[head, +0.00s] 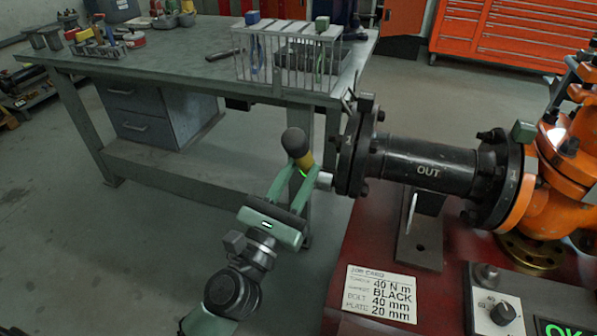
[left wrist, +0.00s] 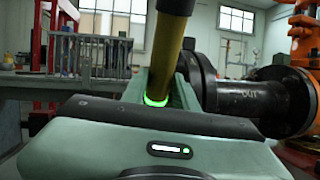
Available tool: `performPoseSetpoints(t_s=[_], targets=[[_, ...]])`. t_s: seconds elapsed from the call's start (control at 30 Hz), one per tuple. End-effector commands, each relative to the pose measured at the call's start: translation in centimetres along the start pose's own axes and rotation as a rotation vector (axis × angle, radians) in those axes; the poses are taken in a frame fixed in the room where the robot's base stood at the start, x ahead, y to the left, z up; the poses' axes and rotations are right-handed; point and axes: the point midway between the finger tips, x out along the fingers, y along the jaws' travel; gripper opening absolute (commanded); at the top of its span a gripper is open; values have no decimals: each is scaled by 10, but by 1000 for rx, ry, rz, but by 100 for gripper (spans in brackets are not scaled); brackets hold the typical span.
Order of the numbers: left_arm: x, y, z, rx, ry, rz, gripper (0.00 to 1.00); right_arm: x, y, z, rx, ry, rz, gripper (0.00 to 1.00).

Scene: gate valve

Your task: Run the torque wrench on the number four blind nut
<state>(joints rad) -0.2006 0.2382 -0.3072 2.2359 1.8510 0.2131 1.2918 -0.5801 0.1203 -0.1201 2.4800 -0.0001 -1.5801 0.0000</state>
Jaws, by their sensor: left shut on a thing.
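My left gripper (head: 303,172) is shut on the torque wrench (head: 296,143), which has a dark rounded grip, a yellow band and a glowing green ring. In the left wrist view the wrench (left wrist: 168,50) rises between the fingers. Its pale socket end (head: 324,180) points right, close to the lower left edge of the black blind flange (head: 355,150). I cannot tell whether the socket is seated on a nut. A white 1 shows on the flange edge; no number four is readable. The outer flange face is turned away. My right gripper is not in view.
The black OUT pipe (head: 428,170) joins the orange valve (head: 560,165) at right. A job card (head: 381,294) reading 40 N m and a control box (head: 530,300) showing OK sit on the red bench (head: 360,245). A grey workbench (head: 170,65) stands behind; floor at left is clear.

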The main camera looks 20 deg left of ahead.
Motion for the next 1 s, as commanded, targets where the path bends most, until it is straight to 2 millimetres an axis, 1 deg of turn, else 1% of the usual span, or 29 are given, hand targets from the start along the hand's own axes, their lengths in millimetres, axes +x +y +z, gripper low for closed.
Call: performPoseSetpoints(t_s=[0.03, 0.4, 0.73, 1.0], targets=[[1, 0, 3, 0, -6, 0, 0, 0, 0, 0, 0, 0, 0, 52], [1, -1, 3, 0, -6, 0, 0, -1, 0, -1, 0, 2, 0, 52], [1, -3, 3, 1, -6, 0, 0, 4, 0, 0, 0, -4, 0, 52], [2, -4, 4, 1, -6, 0, 0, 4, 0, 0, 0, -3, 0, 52]])
